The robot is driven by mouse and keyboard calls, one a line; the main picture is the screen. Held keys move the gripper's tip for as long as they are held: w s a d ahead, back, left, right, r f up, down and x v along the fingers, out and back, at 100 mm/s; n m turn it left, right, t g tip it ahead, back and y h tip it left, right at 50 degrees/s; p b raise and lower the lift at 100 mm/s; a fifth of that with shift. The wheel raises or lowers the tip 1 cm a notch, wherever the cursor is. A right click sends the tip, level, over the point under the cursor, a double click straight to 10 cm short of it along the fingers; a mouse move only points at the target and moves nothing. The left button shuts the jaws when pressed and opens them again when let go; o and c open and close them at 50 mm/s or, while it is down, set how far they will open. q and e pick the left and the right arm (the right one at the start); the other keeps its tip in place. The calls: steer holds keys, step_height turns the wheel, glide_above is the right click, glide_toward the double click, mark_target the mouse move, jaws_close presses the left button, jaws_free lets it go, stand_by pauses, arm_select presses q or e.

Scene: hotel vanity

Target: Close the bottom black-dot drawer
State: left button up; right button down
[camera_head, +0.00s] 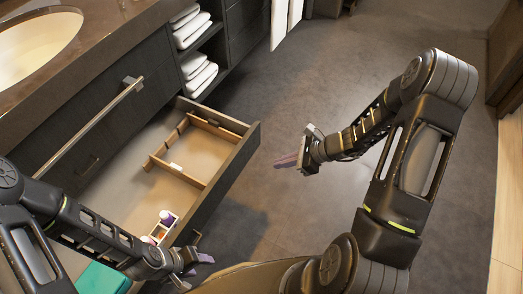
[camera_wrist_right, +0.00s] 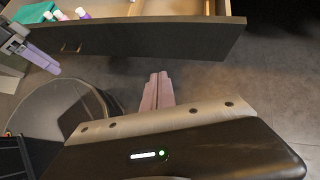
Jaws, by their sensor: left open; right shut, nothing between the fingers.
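A dark drawer (camera_head: 222,192) is pulled well out from the vanity, and its light wooden inside shows from above. In the right wrist view, its front panel (camera_wrist_right: 150,40) crosses the top of the picture. No black dot is distinguishable. My right gripper (camera_head: 285,162) is shut and empty, out in front of the drawer and apart from it; its pinkish fingers (camera_wrist_right: 158,92) lie together in the wrist view. My left gripper (camera_head: 193,268) is open near the drawer front's near end. I cannot tell whether it touches the drawer; part of it also shows at the wrist view's left.
The drawer holds wooden dividers (camera_head: 178,170), small bottles (camera_head: 165,220) and a teal item (camera_head: 103,279). A metal towel bar (camera_head: 90,125) runs along the vanity above it. Folded towels (camera_head: 196,75) sit on open shelves beyond. The floor (camera_head: 290,80) beside the drawer is clear.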

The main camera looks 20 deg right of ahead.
arm_select(q)
step_height(320, 180, down, 4)
steer(key=shift+r+b, duration=0.15)
steer(key=shift+b, duration=0.75)
arm_select(e)
steer(key=w+d+r+m+t, duration=0.2)
steer(key=w+d+m+t, duration=0.1)
steer(key=w+d, duration=0.2)
steer(key=shift+d+r+m+t, duration=0.3)
steer(key=shift+d+t, duration=0.1)
steer(key=shift+d, duration=0.75)
steer(key=shift+w+a, duration=0.1)
steer(key=shift+w, duration=0.05)
steer(key=b, duration=0.2)
glide_toward(253, 133)
steer(key=x, duration=0.5)
steer(key=shift+f, duration=0.5)
arm_select(q)
steer(key=shift+f, duration=1.2)
arm_select(e)
steer(key=shift+w+a, duration=0.35)
steer(key=shift+w, duration=0.2)
